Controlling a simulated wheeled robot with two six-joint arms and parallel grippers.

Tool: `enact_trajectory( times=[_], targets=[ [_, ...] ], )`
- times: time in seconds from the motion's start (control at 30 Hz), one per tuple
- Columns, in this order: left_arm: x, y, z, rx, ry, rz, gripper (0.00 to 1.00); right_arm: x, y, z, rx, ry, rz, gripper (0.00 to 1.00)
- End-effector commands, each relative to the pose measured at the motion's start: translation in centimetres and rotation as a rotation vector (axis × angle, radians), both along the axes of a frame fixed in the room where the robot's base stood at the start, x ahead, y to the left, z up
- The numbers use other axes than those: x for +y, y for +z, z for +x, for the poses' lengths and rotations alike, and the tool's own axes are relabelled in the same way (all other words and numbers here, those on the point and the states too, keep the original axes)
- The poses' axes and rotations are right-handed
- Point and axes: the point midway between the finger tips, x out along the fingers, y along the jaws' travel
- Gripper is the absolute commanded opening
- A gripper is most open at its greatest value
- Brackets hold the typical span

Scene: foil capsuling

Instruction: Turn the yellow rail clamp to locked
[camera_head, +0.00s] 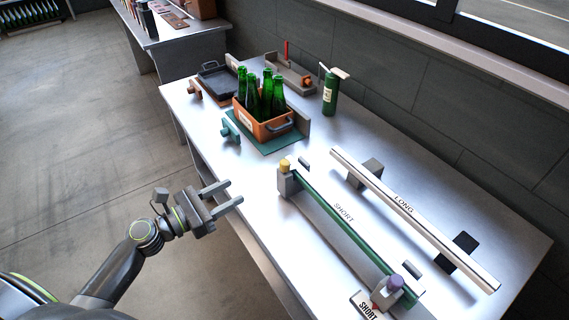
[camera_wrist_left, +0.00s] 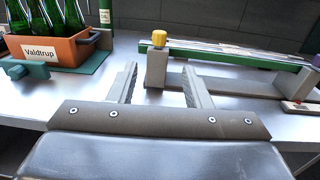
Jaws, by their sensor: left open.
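A purple knob (camera_head: 395,282) sits at the rail's other end. My left gripper (camera_head: 237,193) is open and empty, off the table's near edge, to the left of the yellow clamp and apart from it. In the left wrist view its fingers (camera_wrist_left: 160,82) point towards the clamp block. My right gripper is not in view.
An orange crate (camera_head: 249,124) of green bottles stands on a green mat behind the clamp. The silver LONG rail (camera_head: 440,231) lies to the right. A green bottle-shaped dispenser (camera_head: 330,93) and a black tray (camera_head: 215,80) stand farther back. The table (camera_head: 262,178) is bare around the clamp.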

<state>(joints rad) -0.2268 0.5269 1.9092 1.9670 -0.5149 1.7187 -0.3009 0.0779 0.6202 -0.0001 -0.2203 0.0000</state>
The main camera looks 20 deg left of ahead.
Motion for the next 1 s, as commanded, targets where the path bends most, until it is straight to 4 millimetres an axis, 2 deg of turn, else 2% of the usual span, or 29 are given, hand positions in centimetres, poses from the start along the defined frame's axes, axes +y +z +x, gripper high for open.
enact_trajectory(
  times=[0.17,0.7,1.0],
  targets=[
    [-1.5,0.4,2.1,-0.001,0.002,-0.003,0.45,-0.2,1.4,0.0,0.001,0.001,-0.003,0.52],
    [-8.0,0.2,11.2,0.000,0.001,0.000,0.45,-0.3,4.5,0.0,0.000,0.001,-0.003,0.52],
    [-9.7,-0.1,13.6,0.001,0.002,0.004,0.45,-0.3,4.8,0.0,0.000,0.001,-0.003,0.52]
  ],
)
